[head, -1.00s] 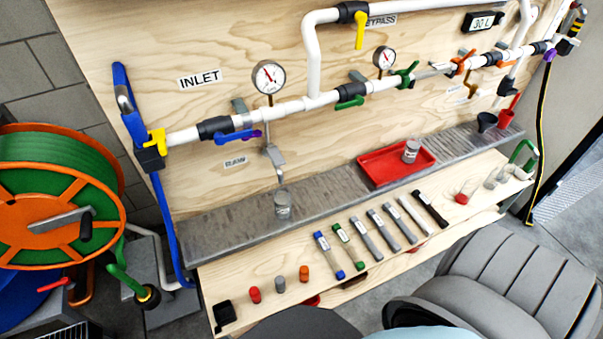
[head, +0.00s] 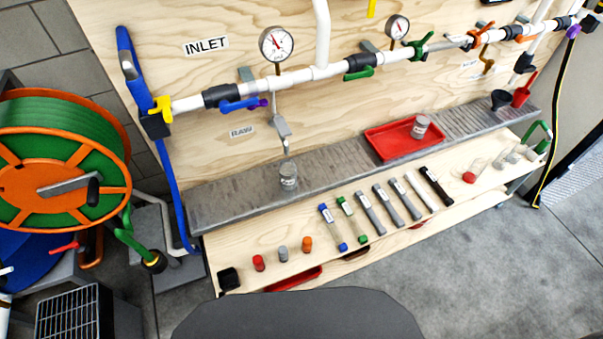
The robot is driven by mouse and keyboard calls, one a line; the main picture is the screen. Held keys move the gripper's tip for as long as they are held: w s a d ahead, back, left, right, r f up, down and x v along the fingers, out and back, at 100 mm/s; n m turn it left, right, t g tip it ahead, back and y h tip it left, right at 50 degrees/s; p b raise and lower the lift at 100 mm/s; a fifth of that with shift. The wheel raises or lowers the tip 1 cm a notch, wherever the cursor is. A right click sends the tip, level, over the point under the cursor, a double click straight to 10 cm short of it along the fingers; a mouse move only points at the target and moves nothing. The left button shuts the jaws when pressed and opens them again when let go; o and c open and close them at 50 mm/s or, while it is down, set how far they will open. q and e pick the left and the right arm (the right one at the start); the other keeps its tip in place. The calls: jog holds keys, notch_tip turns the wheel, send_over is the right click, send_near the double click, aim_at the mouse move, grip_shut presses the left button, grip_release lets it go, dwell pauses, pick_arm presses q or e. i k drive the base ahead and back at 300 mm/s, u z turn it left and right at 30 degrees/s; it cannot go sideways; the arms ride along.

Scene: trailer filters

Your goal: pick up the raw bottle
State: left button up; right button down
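The raw bottle looks to be the small clear bottle (head: 288,177) with a grey label, standing upright on the grey ledge (head: 225,203). It is right below the thin sampling spout (head: 284,130), beside the RAW sign (head: 241,131). A similar clear bottle (head: 421,126) stands in the red tray (head: 385,148) further right. Neither of my grippers shows in the head view, so their distance to the bottle is not visible.
White pipework with gauges and coloured valves runs above the ledge. Several filter tubes and small caps lie on the wooden shelf (head: 232,247) in front. A hose reel (head: 62,190) stands at the left. A dark grey rounded shape fills the bottom middle. Floor at lower right is clear.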

aim_at(288, 176)
jog(key=u, duration=3.3)
jog(key=k, duration=0.75)
jog(key=z, duration=1.45)
